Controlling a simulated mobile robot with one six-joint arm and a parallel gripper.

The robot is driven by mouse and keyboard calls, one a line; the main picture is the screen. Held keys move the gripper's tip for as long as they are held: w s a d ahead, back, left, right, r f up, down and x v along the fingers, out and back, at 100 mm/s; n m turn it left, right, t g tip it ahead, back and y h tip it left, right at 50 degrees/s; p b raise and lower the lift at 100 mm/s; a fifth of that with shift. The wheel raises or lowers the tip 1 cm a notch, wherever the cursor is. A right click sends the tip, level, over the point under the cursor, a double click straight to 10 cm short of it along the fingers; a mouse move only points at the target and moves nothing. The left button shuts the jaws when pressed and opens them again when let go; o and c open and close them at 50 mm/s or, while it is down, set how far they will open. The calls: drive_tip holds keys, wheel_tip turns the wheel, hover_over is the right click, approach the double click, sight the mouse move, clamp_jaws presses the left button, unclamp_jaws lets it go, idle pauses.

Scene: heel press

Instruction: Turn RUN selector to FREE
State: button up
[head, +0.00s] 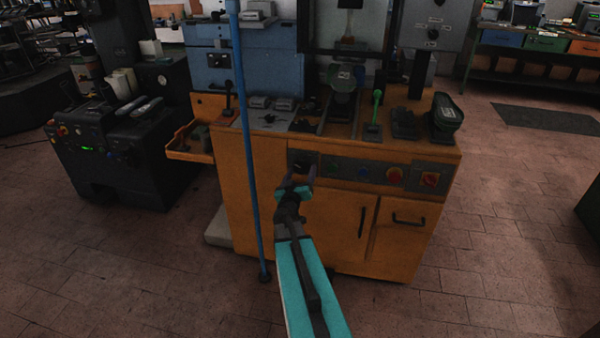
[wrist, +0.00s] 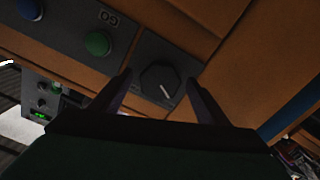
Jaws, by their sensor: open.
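The RUN selector (wrist: 158,80) is a dark rotary knob on a dark plate in the wrist view. Its white pointer line slants to the lower right in that view; labels around it are too dark to read. My gripper (wrist: 160,77) is open, with one finger on each side of the knob and no visible grip on it. In the head view my gripper (head: 302,172) is at the left end of the grey control panel (head: 345,171). It largely covers the selector there.
A green button (wrist: 97,43) and a blue button (wrist: 30,8) lie beside the selector. Farther right on the panel are an orange-red control (head: 394,177) and a red knob on yellow (head: 430,179). A blue pole (head: 246,150) stands left of my arm.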

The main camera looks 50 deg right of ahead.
drive_tip(key=shift+x, duration=0.8)
